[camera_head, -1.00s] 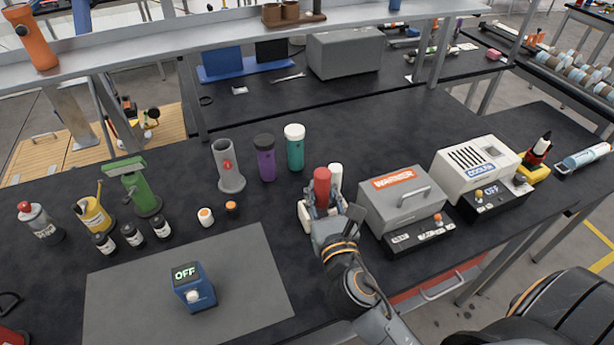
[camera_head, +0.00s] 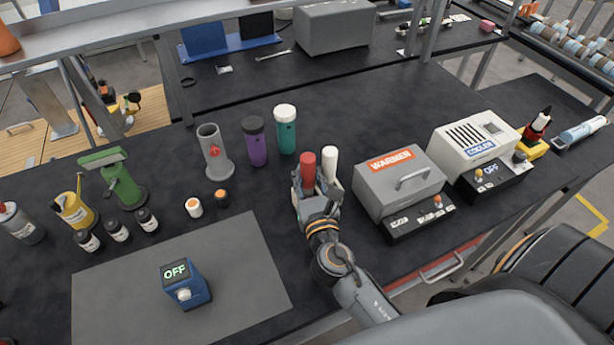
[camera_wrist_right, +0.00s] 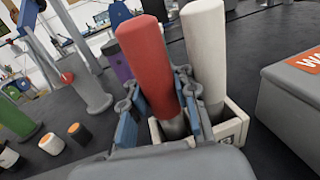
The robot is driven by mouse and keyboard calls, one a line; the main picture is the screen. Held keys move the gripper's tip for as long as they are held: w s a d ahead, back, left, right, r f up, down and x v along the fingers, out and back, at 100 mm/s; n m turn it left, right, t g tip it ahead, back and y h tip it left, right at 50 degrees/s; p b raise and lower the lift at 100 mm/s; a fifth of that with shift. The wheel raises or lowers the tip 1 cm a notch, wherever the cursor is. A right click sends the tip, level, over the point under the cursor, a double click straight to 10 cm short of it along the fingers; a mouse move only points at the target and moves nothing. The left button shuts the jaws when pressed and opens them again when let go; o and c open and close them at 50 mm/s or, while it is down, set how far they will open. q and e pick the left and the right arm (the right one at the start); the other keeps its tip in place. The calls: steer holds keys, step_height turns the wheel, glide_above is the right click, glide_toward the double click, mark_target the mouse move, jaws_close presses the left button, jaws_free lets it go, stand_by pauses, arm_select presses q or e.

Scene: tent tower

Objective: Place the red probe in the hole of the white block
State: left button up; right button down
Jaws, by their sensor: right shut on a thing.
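The red probe (camera_head: 308,166) stands nearly upright in my right gripper (camera_head: 308,187), which is shut on it. The right wrist view shows the red probe (camera_wrist_right: 148,60) between the fingers, its grey lower end low against the white block (camera_wrist_right: 232,125). Whether that end is inside a hole is hidden by the gripper. A white probe (camera_head: 330,162) stands in the same block, just right of the red one; it also shows in the right wrist view (camera_wrist_right: 205,50). My left gripper is not in view.
The grey warmer box (camera_head: 385,185) stands close to the right of the block, with the cooler (camera_head: 465,140) beyond it. Purple (camera_head: 256,145) and teal (camera_head: 286,130) bottles stand behind. A grey mat with a blue timer (camera_head: 186,287) lies to the left.

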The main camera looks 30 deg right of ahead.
steer(key=shift+f, duration=0.15)
steer(key=c, duration=1.3)
jaws_free()
steer(key=shift+r, duration=0.2)
steer(key=b+v, duration=0.4)
steer(key=v, duration=0.8)
